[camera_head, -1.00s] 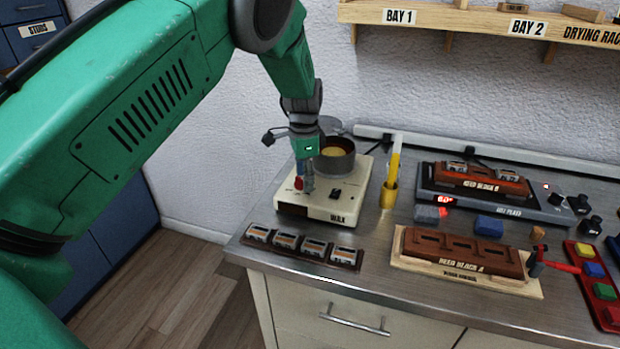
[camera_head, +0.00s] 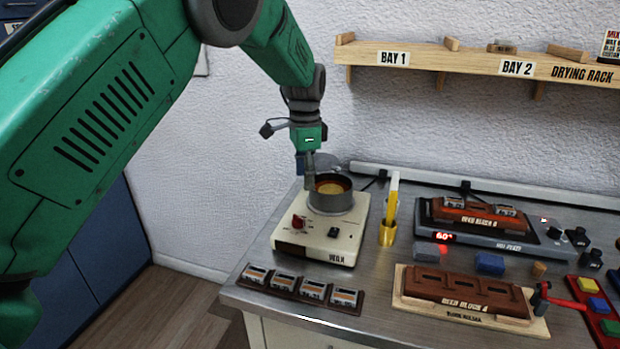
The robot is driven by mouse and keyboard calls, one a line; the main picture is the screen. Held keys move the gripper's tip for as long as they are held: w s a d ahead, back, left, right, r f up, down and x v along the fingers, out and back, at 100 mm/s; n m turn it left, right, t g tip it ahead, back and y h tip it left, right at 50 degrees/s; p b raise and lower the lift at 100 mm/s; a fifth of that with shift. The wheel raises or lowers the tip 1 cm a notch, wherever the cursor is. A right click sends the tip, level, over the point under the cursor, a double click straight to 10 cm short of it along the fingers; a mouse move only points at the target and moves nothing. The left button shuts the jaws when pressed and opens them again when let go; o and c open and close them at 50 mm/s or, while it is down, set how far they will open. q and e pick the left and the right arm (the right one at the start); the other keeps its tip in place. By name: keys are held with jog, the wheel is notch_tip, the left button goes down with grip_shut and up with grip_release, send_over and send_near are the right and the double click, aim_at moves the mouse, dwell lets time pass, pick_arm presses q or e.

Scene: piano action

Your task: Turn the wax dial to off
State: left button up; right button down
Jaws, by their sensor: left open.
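The wax warmer (camera_head: 345,252) is a cream box marked WAX on the left part of the bench. A metal pot (camera_head: 330,201) with amber wax sits on its back part. A red dial (camera_head: 299,223) is on the left of its top face, and a black control (camera_head: 333,232) is to the right. I cannot read the dial's marks. My left gripper (camera_head: 310,184) is open and points down by the left rim of the pot, behind the red dial and apart from it. The fingers overlap the pot's edge in view; I cannot tell whether they touch. My right gripper is not in view.
A strip of several small labelled blocks (camera_head: 300,289) lies at the bench's front edge. A yellow brush in a brass cup (camera_head: 387,234) stands right of the warmer. Further right are a hot plate (camera_head: 480,243), a reed block on a board (camera_head: 465,292) and coloured buttons.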

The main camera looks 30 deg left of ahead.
aim_at(298, 216)
pick_arm(q)
jog(key=f+n+p, duration=0.2)
jog(key=p, duration=0.1)
jog(key=a+f+n+p, duration=0.1)
jog(key=f+n+p, duration=0.1)
jog(key=f+p, duration=0.1)
jog(key=s+a+f+n+p, duration=0.1)
jog(key=f+n+p, duration=0.1)
jog(key=p, duration=0.1)
jog(key=shift+s+f+n, duration=0.1)
jog(key=shift+f+n, duration=0.2)
jog(key=f, duration=0.3)
jog(key=shift+d+f+p, duration=0.2)
jog(key=shift+d+p, duration=0.15)
jog(key=shift+p, duration=0.05)
jog(key=shift+d+f, duration=0.25)
jog(key=shift+f, duration=0.15)
jog(key=shift+a, duration=0.2)
jog(key=shift+a+f, duration=0.1)
jog(key=shift+a, duration=0.15)
grip_shut()
